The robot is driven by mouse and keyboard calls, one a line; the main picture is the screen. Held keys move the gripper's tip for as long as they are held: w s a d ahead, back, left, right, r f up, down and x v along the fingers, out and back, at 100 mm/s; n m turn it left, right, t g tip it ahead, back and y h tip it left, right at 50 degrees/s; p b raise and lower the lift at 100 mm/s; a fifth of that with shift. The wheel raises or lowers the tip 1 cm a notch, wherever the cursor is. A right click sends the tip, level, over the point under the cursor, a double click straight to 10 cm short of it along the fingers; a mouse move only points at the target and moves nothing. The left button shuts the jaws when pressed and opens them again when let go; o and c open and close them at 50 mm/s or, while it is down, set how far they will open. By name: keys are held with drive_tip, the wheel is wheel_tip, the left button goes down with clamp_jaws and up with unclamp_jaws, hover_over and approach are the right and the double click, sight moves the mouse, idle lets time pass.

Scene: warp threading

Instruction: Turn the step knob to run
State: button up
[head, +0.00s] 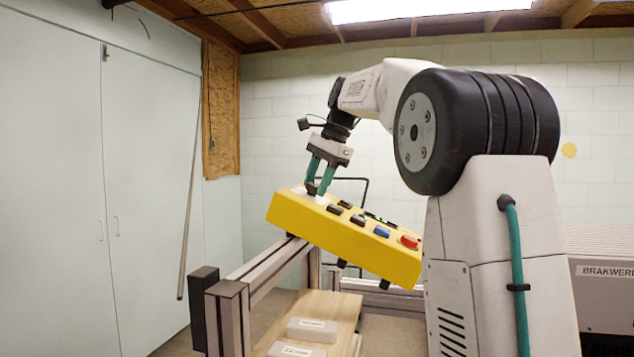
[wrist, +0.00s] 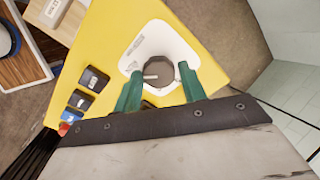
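The step knob (wrist: 159,70) is a dark round knob on a white plate (wrist: 135,58) at the end of a yellow control box (head: 330,228). A pale pointer line on it points left in the wrist view; the plate's small lettering is too small to read. My gripper (wrist: 160,72) is over the knob, its two teal fingers apart, one on each side of it. A narrow gap seems to show beside the knob, so I see no firm grip. In the head view my gripper (head: 316,190) is down at the box's upper left end, hiding most of the knob.
Black switches (head: 345,204), a blue button (head: 382,231) and a red button (head: 409,241) sit along the box. The tilted box is by a metal frame rail (head: 265,268). A wooden board (head: 335,307) with white labelled blocks (head: 312,328) lies below.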

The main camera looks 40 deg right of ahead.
drive_tip(key=shift+o, duration=0.9)
drive_tip(key=v, duration=0.7)
drive_tip(key=shift+r, duration=0.35)
drive_tip(key=shift+s, duration=0.15)
drive_tip(key=s+a+f+n+g+h, duration=0.1)
drive_tip(key=s+a+f+n, duration=0.6)
drive_tip(key=s+a+f, duration=0.45)
drive_tip(key=s+a+f+n, duration=0.4)
drive_tip(key=s+f+n, duration=0.1)
drive_tip(key=s+f, duration=0.5)
drive_tip(key=s+a+f+n+g+h, duration=0.1)
drive_tip(key=s+a+f+n, duration=0.4)
drive_tip(key=s+f, duration=0.6)
drive_tip(key=shift+a+f+h, duration=0.25)
drive_tip(key=shift+f+h, duration=0.05)
